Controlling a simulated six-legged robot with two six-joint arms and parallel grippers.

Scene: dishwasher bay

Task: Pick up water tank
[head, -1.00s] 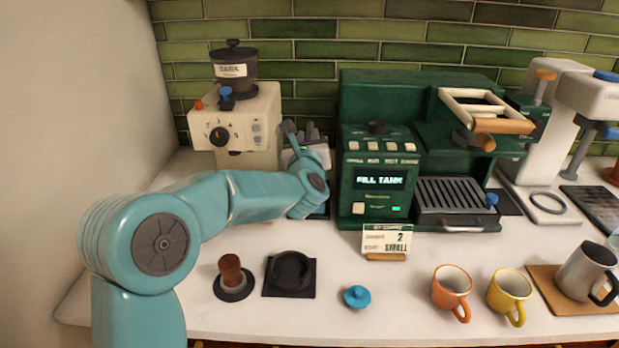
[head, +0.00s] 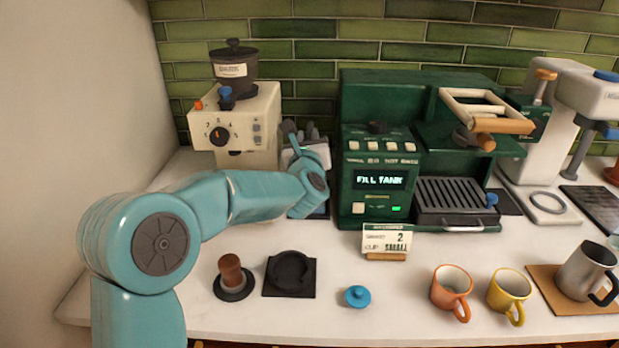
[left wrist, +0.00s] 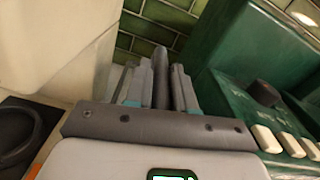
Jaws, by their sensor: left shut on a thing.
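My left gripper (head: 303,135) reaches into the gap between the cream grinder and the green coffee machine. In the left wrist view its fingers (left wrist: 160,88) are shut on a dark grey upright bar (left wrist: 160,70), which looks like the handle of the water tank. The rest of the tank is mostly hidden by my arm and wrist; I cannot tell whether it is lifted. The green coffee machine (head: 358,155) shows "FILL TANK" on its display. My right gripper is not in view.
The cream grinder (head: 262,112) stands close on the left of the gripper. On the counter are a tamper (head: 230,270), a black holder (head: 291,272), a blue lid (head: 357,296), a sign (head: 387,240), an orange cup (head: 449,290) and a yellow cup (head: 508,290). The front middle is mostly clear.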

